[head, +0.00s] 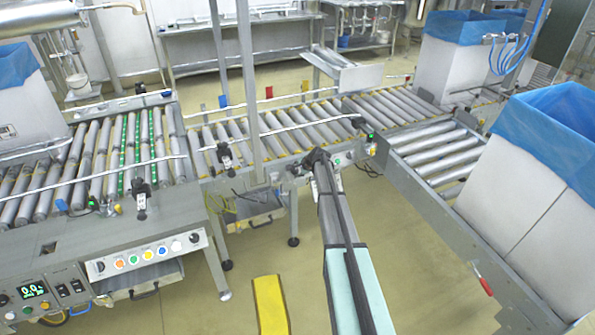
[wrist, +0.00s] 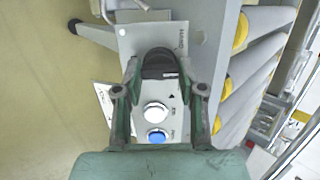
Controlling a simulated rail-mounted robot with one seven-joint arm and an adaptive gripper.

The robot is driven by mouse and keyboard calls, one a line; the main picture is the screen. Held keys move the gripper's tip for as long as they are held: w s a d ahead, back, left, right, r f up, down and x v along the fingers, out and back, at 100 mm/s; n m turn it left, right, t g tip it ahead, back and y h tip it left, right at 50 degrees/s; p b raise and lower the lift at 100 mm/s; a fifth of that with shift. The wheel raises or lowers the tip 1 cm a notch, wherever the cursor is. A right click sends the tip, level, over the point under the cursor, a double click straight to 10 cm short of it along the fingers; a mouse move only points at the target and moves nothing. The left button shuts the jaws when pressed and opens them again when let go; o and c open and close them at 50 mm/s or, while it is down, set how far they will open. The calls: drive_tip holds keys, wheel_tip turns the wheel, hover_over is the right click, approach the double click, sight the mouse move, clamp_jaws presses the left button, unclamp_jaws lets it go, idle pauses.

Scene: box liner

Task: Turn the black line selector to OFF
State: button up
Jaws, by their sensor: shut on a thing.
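The black line selector (wrist: 160,58) is a dark rounded knob at the top of a light grey control panel (wrist: 185,38) in the wrist view. My gripper (wrist: 159,72) has one finger on each side of the knob and is shut on it. In the head view my gripper (head: 317,158) reaches the small panel (head: 345,158) on the conveyor's front side and covers the knob there. The fingers hide part of the knob's face, and I cannot read which position it points to.
Below the selector are a white button (wrist: 156,112) and a blue button (wrist: 156,137). Conveyor rollers (wrist: 255,60) lie close on the right. A larger button panel (head: 150,255) stands at the left, and a lined white box (head: 520,185) at the right. Open floor lies in front.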

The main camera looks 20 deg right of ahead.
drive_tip(key=o, duration=1.1)
drive_tip(key=shift+o, duration=0.2)
drive_tip(key=v, duration=1.2)
